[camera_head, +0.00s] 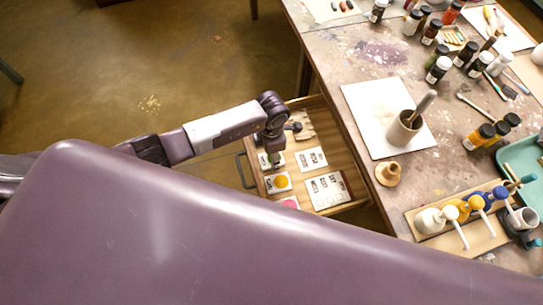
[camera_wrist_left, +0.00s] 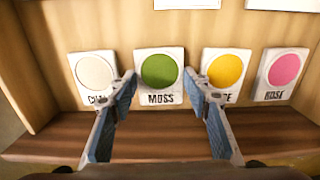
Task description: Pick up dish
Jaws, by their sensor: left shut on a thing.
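Square white dishes with coloured round centres stand in a row in the open drawer (camera_head: 248,172). In the left wrist view they are the white CHALK-like dish (camera_wrist_left: 94,73), its label partly hidden, the green MOSS dish (camera_wrist_left: 158,97), a yellow dish (camera_wrist_left: 226,68) with a partly covered label, and the pink ROSE dish (camera_wrist_left: 283,70). My left gripper (camera_wrist_left: 159,77) is shut on the MOSS dish, one finger at each side. In the head view my left gripper (camera_head: 272,158) reaches down into the drawer, near the yellow dish (camera_head: 282,181). My right gripper is not in view.
White printed cards (camera_head: 312,159) lie in the drawer beside the dishes. The drawer sticks out from the table (camera_head: 350,60), which holds a white board (camera_head: 365,100), a mortar (camera_head: 404,128), several bottles and a pump rack (camera_head: 455,245). The floor at left is clear.

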